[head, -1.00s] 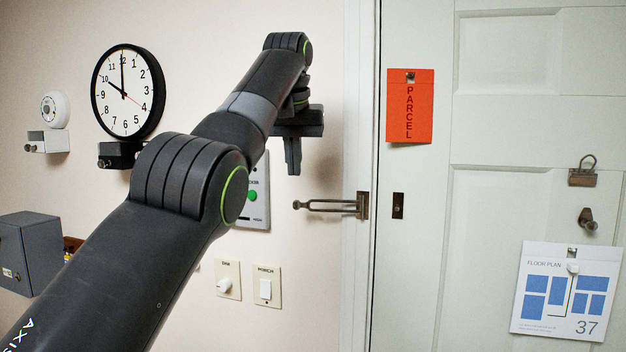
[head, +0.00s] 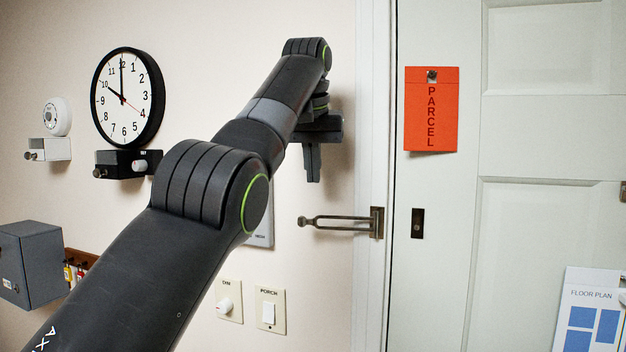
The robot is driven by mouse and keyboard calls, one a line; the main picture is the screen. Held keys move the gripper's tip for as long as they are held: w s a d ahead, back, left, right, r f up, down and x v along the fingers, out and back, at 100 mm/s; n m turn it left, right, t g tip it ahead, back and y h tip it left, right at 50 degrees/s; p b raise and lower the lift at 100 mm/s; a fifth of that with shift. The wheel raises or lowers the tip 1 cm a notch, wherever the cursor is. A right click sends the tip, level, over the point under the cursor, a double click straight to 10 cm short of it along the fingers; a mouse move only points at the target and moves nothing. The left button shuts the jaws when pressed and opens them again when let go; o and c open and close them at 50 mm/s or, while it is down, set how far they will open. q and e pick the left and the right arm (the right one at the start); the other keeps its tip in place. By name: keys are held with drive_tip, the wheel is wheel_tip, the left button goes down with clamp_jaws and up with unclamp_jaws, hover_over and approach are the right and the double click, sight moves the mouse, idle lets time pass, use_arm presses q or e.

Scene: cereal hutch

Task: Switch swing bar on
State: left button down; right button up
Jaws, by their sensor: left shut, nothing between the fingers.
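The swing bar (head: 342,223) is a dark metal loop hinged on a plate on the white door frame. It points left, away from the door, lying near the wall. A dark catch plate (head: 418,223) sits on the door's edge, right of the bar and apart from it. My left gripper (head: 313,178) is shut and empty. It points down in front of the wall, above the bar's free end and apart from it. My right gripper is not in view.
The door (head: 510,130) looks closed, with an orange parcel card (head: 431,110) and a floor plan (head: 592,318). The wall bears a clock (head: 127,98), a dim knob (head: 229,301), a porch switch (head: 270,310) and a grey box (head: 32,263). A panel (head: 262,228) is mostly hidden behind my left arm.

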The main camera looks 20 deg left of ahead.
sight(337, 223)
use_arm(q)
drive_tip(key=b+x, duration=0.2)
drive_tip(key=x, duration=0.4)
drive_tip(key=shift+f, duration=0.25)
drive_tip(key=shift+w+f+b, duration=0.25)
drive_tip(key=shift+f+b, duration=0.1)
drive_tip(key=shift+f, duration=0.3)
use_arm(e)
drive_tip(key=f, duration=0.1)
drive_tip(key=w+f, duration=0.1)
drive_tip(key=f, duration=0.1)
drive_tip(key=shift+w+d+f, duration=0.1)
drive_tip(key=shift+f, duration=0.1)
use_arm(q)
drive_tip(key=shift+a, duration=0.1)
